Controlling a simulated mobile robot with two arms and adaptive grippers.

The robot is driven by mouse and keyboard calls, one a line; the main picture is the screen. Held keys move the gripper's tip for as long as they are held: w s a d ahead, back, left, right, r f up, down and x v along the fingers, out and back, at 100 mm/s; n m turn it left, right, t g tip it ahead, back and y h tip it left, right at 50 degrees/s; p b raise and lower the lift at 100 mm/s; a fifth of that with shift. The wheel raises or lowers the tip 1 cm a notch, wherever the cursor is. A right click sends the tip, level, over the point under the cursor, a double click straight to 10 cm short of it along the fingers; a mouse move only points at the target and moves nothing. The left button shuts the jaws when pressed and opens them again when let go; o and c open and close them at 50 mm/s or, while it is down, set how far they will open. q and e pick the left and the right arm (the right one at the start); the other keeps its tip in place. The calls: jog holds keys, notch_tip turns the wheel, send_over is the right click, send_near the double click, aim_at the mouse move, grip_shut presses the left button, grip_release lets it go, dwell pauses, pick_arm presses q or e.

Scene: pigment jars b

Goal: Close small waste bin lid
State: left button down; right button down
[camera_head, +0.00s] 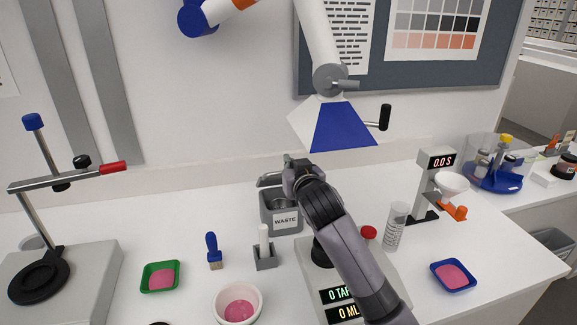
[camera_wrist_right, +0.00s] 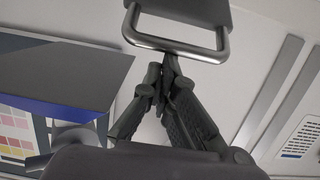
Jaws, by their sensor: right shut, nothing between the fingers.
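The small grey waste bin (camera_head: 284,222) stands on the white bench, with a white "WASTE" label on its front. Its lid (camera_head: 270,180) is up at the back, with part of the bin's dark opening showing below. My right gripper (camera_head: 292,163) is shut and empty above the bin, beside the raised lid, and hides part of it. In the right wrist view, my right gripper's fingertips (camera_wrist_right: 166,72) are together just below a grey metal loop handle (camera_wrist_right: 178,48) on a grey plate, likely the lid. I cannot tell whether they touch. My left gripper is out of view.
A brush holder (camera_head: 265,257) stands in front of the bin. A scale (camera_head: 312,262) lies partly under my right arm. A blue lamp-like hood (camera_head: 340,125) hangs above.

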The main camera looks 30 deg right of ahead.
jog(key=s+a+f+t+h+b, duration=0.1)
jog(key=s+f+t+b, duration=0.3)
jog(key=f+b, duration=0.4)
jog(key=shift+s+b, duration=0.3)
jog(key=shift+b, duration=1)
jog(key=shift+a, duration=0.1)
